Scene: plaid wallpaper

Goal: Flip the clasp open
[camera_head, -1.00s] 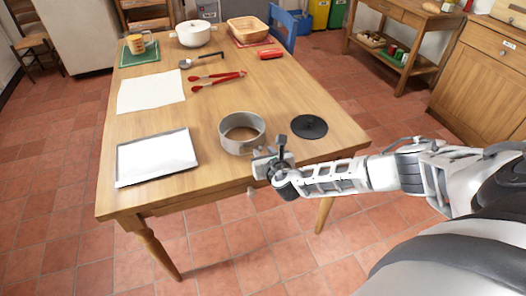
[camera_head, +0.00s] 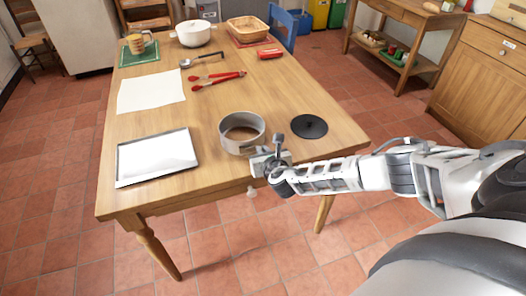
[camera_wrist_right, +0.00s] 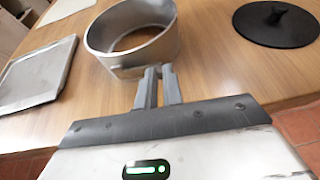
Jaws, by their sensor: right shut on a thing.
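A grey metal springform ring (camera_head: 232,143) stands upright near the front edge of the wooden table; it also shows in the right wrist view (camera_wrist_right: 112,50). Bare wood shows through it. My right gripper (camera_head: 259,150) is at the ring's near right side. In the right wrist view, its fingers (camera_wrist_right: 159,74) are nearly together, with their tips against the lower outer wall of the ring. They are shut on the clasp, which they mostly hide; whether its lever is flat or swung out cannot be told. My left gripper is not in view.
A round black disc with a knob (camera_head: 309,126) lies right of the ring. A metal tray (camera_head: 158,157) lies to the left. Red tongs (camera_head: 217,80), a ladle (camera_head: 202,60) and a white pot (camera_head: 193,33) are farther back. Bare wood lies between ring and tongs.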

